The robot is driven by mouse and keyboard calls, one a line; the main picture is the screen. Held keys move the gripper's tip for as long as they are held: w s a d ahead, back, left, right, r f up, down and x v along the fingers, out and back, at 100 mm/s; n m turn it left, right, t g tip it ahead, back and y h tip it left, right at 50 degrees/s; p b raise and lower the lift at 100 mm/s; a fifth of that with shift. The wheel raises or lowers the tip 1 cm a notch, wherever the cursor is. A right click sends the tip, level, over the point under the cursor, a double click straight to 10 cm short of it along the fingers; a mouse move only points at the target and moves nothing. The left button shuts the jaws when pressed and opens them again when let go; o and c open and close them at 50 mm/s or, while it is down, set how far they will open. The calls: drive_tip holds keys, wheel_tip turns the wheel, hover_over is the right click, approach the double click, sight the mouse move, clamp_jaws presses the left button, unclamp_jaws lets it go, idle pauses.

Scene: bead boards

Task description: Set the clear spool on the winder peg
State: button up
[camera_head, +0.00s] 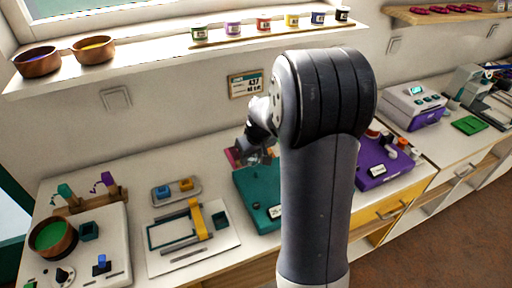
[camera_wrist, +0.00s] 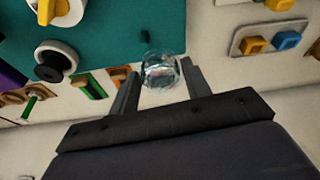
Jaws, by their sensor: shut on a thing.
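The clear spool (camera_wrist: 160,71) shows in the wrist view as a round, glassy piece between the fingertips of my gripper (camera_wrist: 160,80). My gripper is shut on it. In the head view my arm hides most of the gripper and I cannot make out the spool there. The teal board (camera_head: 252,189) lies on the counter just below the gripper; it also shows in the wrist view (camera_wrist: 205,28). A small dark peg (camera_wrist: 145,36) stands on the teal board, just beyond the spool and apart from it in the picture. I cannot tell whether it is the winder peg.
On the teal board are a white round part with a yellow handle (camera_wrist: 57,30) and a black knob (camera_wrist: 52,66). A grey tray with blue and yellow blocks (camera_head: 175,199) and a white board with a yellow bar (camera_head: 160,262) lie left. A purple board (camera_head: 372,180) lies right.

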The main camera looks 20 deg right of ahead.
sight(257, 172)
drive_tip(key=shift+w+d+r, duration=0.2)
drive_tip(key=shift+d+r, duration=0.15)
drive_tip(key=shift+d, duration=0.15)
drive_tip(key=shift+w+d+r, duration=0.15)
drive_tip(key=shift+d+r, duration=0.15)
drive_tip(key=shift+d, duration=0.15)
drive_tip(key=shift+f+b, duration=2.05)
drive_tip(key=shift+f, duration=0.75)
drive_tip(key=shift+s+f, duration=0.15)
drive_tip(key=shift+f+b, duration=0.65)
drive_tip(key=shift+b, duration=0.15)
drive_tip(key=shift+f, duration=0.15)
drive_tip(key=shift+f+b, duration=0.9)
drive_tip(key=o, duration=1)
drive_tip(key=shift+o, duration=0.2)
